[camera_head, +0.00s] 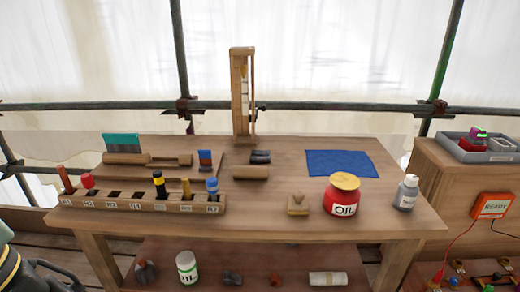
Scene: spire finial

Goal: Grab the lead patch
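I cannot pick out the lead patch with certainty. A small dark grey piece (260,156) lies at the middle back of the wooden workbench (270,210), behind a short wooden block (251,172). More small dark lumps lie on the lower shelf, one at the left (145,270) and one near the middle (232,278). Part of my arm, black with yellow, shows at the lower left edge. The dark end there (62,275) may be my gripper, left of the bench and apart from these pieces. Its fingers are cut off or unclear.
A slotted wooden rack (140,204) with several tools stands front left. A red oil pot (341,200), a grey bottle (406,193) and a blue cloth (341,163) are at the right. A wooden upright stand (241,95) rises at the back. A side cabinet (440,175) stands right.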

